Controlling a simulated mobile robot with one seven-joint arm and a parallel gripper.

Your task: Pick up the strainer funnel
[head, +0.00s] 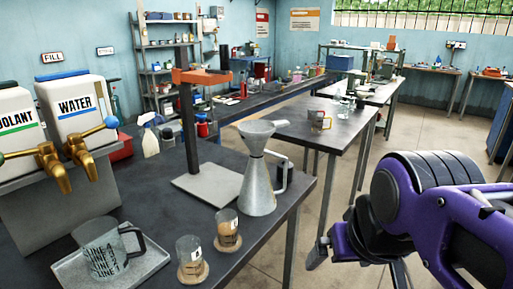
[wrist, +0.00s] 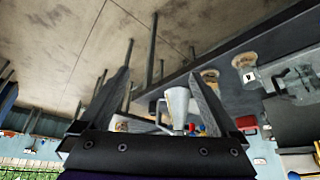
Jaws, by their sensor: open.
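The grey strainer funnel (head: 257,132) sits with its wide mouth up on top of a grey metal can (head: 260,188) with a side handle, near the right edge of the dark bench. In the wrist view, which is upside down, the can (wrist: 178,102) shows between the fingers; the funnel there is partly hidden by my gripper. My gripper (wrist: 158,73) is open and empty, apart from the funnel. In the head view, it is at lower right, past the bench edge, in front of and to the right of the funnel.
An orange-topped stand (head: 187,130) rises behind and left of the funnel. Two small jars (head: 190,258) (head: 228,230) on round coasters and a glass jug (head: 100,245) on a tray stand in front. Water and coolant dispensers (head: 75,110) are at left. Floor between benches is clear.

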